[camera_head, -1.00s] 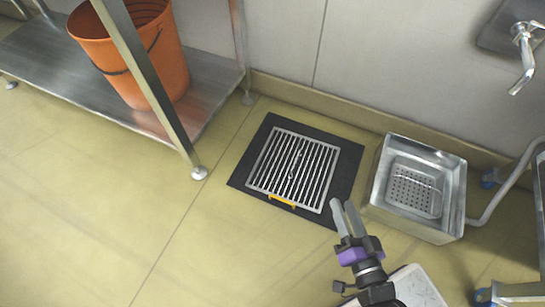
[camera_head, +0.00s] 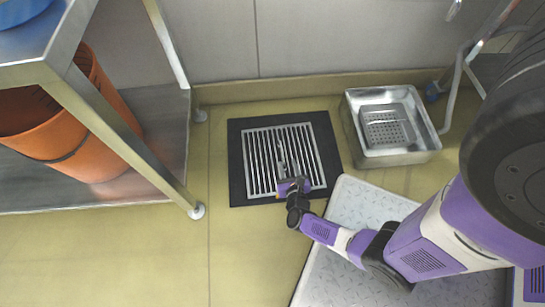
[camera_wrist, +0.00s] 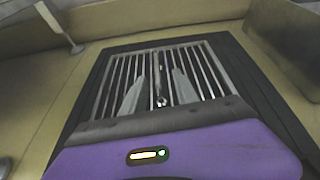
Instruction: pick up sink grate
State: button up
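The sink grate (camera_head: 262,155) is a square of pale metal bars set in a dark mat-like frame (camera_head: 236,165) on the floor. In the wrist view the grate (camera_wrist: 211,72) fills the middle, seen at a slant. My gripper (camera_head: 284,155) is over the right-centre part of the grate, its fingers pointing to the far side. In the wrist view my gripper (camera_wrist: 158,75) has its two grey fingers apart, with bars and a small dark fixture showing between them. I cannot tell whether the fingertips touch the bars. The grate's near edge is partly hidden by my wrist.
A metal basin (camera_head: 430,143) with a perforated bottom stands right of the grate. A steel shelf (camera_head: 160,125) with an orange bucket (camera_head: 100,165) is at left; its leg stands near the frame. The wall is behind. Floor at front left is clear.

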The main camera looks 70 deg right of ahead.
aim_at(282, 152)
jog(key=shift+m, duration=0.3)
jog(key=shift+w+d, duration=0.2)
jog(key=b+x, duration=0.1)
jog(key=x, duration=0.1)
jog(key=b+x, duration=0.1)
jog(key=x, duration=0.1)
jog(key=b+x, duration=0.1)
jog(key=x, duration=0.1)
jog(key=shift+w+a+f+b, duration=0.1)
jog(key=shift+w+f+b, duration=0.2)
jog(key=shift+f, duration=0.05)
jog(key=shift+w+d, duration=0.25)
jog(key=shift+d, duration=0.2)
jog(key=shift+c, duration=0.3)
grip_shut()
